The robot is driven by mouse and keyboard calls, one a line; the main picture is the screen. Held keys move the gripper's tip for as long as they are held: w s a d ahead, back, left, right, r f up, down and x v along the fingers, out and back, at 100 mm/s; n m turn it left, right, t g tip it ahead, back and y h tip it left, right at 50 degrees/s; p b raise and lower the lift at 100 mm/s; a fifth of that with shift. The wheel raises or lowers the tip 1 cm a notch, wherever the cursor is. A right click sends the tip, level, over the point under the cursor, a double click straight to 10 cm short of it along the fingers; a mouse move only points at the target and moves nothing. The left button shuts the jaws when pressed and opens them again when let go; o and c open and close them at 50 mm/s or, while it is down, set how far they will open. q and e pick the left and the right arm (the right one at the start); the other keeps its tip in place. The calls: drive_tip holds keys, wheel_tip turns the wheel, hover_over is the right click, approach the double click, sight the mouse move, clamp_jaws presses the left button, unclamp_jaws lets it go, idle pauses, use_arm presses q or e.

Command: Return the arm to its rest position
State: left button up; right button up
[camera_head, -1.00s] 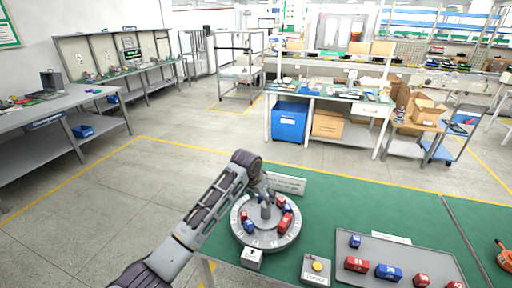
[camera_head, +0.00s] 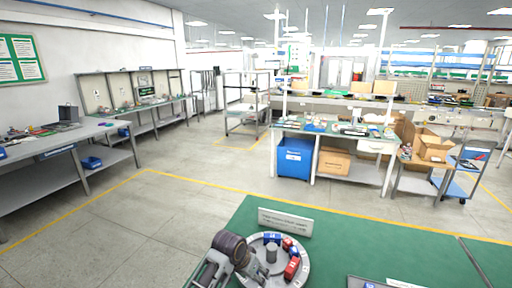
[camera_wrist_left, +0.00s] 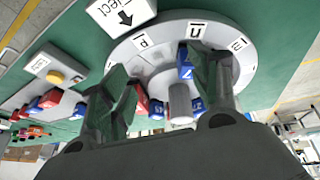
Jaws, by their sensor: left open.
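My left gripper (camera_head: 252,270) is over the left side of the round grey dial (camera_head: 300,275) at the bottom of the head view. In the left wrist view its two fingers stand apart (camera_wrist_left: 165,90), with nothing held between them. The dial (camera_wrist_left: 240,65) is behind the fingers there, with its grey centre post (camera_wrist_left: 180,104) and letter labels. Red blocks (camera_head: 291,268) and blue blocks (camera_head: 271,238) sit around the post. The rest of my left arm is mostly cut off below the head view. My right gripper is in neither view.
The green table (camera_head: 345,240) carries a white sign (camera_head: 285,221) behind the dial. The wrist view shows a box marked Eject (camera_wrist_left: 122,12), a yellow-button box (camera_wrist_left: 55,77) and red and blue blocks beyond. Open floor (camera_head: 130,220) lies left of the table.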

use_arm(q)
drive_tip(key=s+a+f+n+y, duration=0.3)
drive_tip(key=s+a+n, duration=0.1)
drive_tip(key=s+a, duration=1.95)
drive_tip(key=s+d+f+g, duration=0.1)
drive_tip(key=s+f, duration=0.1)
drive_tip(key=f, duration=1.4)
drive_tip(key=s+d+f, duration=0.1)
drive_tip(key=s+f, duration=0.1)
drive_tip(key=f, duration=1.5)
drive_tip(key=s+a+f, duration=0.2)
drive_tip(key=s+f, duration=0.7)
drive_tip(key=s, duration=0.2)
drive_tip(key=s+a+f+g, duration=0.1)
drive_tip(key=s+a+f, duration=0.1)
drive_tip(key=s+f, duration=0.8)
drive_tip(key=shift+s+a+f, duration=0.15)
drive_tip(key=shift+s+f, duration=0.05)
drive_tip(key=shift+s, duration=0.55)
drive_tip(key=shift+w, duration=0.1)
